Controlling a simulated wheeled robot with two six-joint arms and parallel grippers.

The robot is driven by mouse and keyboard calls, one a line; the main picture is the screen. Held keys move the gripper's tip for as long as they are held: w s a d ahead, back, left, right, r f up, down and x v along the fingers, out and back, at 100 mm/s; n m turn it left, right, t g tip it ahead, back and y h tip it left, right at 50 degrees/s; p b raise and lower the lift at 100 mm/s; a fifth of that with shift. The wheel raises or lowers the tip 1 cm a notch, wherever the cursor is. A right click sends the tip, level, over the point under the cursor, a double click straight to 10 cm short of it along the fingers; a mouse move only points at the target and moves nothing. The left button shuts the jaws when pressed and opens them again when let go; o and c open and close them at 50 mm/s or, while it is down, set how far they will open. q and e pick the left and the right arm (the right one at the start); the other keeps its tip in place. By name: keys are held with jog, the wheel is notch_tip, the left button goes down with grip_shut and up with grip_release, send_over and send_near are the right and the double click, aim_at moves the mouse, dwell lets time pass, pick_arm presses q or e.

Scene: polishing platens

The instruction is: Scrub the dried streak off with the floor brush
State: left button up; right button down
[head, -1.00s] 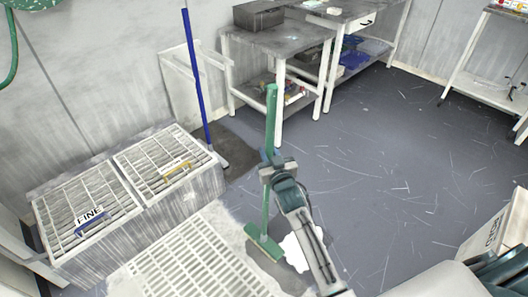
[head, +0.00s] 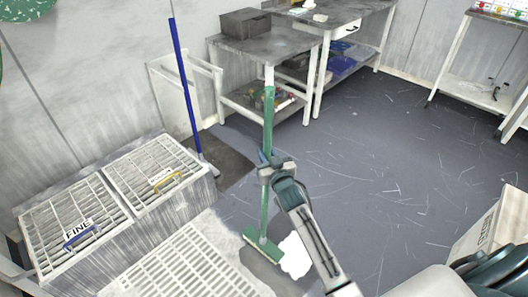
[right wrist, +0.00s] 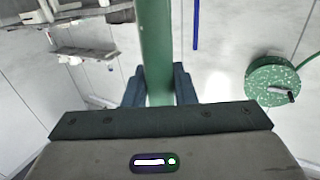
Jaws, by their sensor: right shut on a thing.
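The green floor brush (head: 267,125) stands nearly upright in the head view. My right gripper (head: 273,167) is shut on its handle about midway up. The green handle also shows between the dark fingers of my right gripper (right wrist: 158,88) in the right wrist view. The brush head (head: 263,247) is low at the floor, beside a white patch (head: 294,258) that looks like the dried streak. My right forearm hides part of the patch's right side. A darker area of floor lies around the brush head. My left gripper is not in view.
A floor grate (head: 180,265) lies left of the brush. Two slatted bins, one labelled FINE (head: 78,230), stand farther left. A blue pole (head: 184,85) leans near a white frame. A workbench (head: 262,45) stands behind. A labelled box (head: 488,228) is at right. Scratched grey floor is open between.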

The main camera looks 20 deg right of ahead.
jog(key=shift+r, duration=0.15)
jog(key=shift+w+d, duration=0.4)
jog(key=shift+d, duration=0.4)
jog(key=shift+w+d, duration=0.35)
jog(key=shift+d, duration=0.45)
jog(key=shift+w+d, duration=0.35)
jog(key=shift+d, duration=0.45)
jog(key=shift+w+d, duration=0.35)
jog(key=shift+d, duration=0.45)
jog(key=d, duration=0.1)
jog(key=w+d+p, duration=0.1)
jog(key=d+p, duration=0.1)
jog(key=shift+w+d, duration=0.1)
jog(key=shift+w, duration=0.15)
